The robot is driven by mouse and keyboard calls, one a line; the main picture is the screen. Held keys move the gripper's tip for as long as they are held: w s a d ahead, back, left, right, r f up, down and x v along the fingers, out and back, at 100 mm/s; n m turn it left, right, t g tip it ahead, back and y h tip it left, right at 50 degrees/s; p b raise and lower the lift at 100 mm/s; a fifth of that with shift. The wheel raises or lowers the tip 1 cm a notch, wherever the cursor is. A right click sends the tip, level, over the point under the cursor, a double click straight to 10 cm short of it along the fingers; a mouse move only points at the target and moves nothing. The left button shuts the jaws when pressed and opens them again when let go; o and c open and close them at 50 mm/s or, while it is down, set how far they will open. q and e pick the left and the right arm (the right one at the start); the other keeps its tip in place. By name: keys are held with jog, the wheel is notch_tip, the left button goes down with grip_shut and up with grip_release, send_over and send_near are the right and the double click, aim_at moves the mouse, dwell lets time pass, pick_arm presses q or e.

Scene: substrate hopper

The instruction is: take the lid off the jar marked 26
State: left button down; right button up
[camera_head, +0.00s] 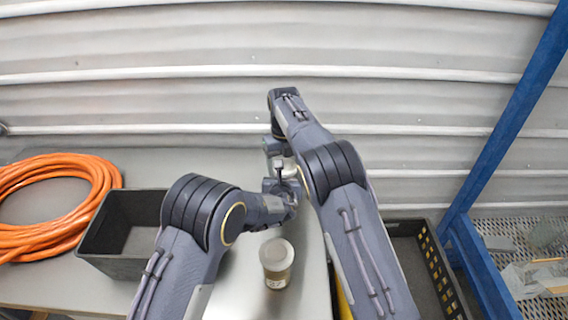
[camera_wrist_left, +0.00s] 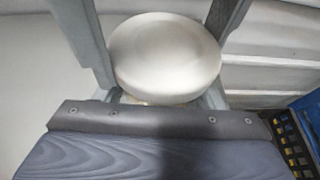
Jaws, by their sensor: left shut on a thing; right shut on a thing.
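A jar with a pale round lid (camera_head: 288,169) is held between my two grippers at the middle of the bench; its marking is hidden. In the left wrist view the lid (camera_wrist_left: 166,56) fills the upper middle, its top bare. My right gripper (camera_head: 282,161) comes from the far side, with a finger on each side of the lid, shut on it. My left gripper (camera_head: 284,183) comes from the left, lower down, shut on the jar body, which is mostly hidden under the lid. I cannot tell any gap between lid and jar.
Another lidded jar (camera_head: 277,262) stands upright nearer me, its number hard to read. A dark bin (camera_head: 124,262) and an orange hose coil (camera_head: 97,176) lie at left. A black crate (camera_head: 437,262) and blue frame (camera_head: 497,145) are at right. A corrugated wall closes the back.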

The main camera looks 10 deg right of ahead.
jog(key=n, duration=0.3)
jog(key=o, duration=1)
jog(key=shift+o, duration=0.5)
jog(key=shift+s+a, duration=0.1)
jog(key=shift+a, duration=0.05)
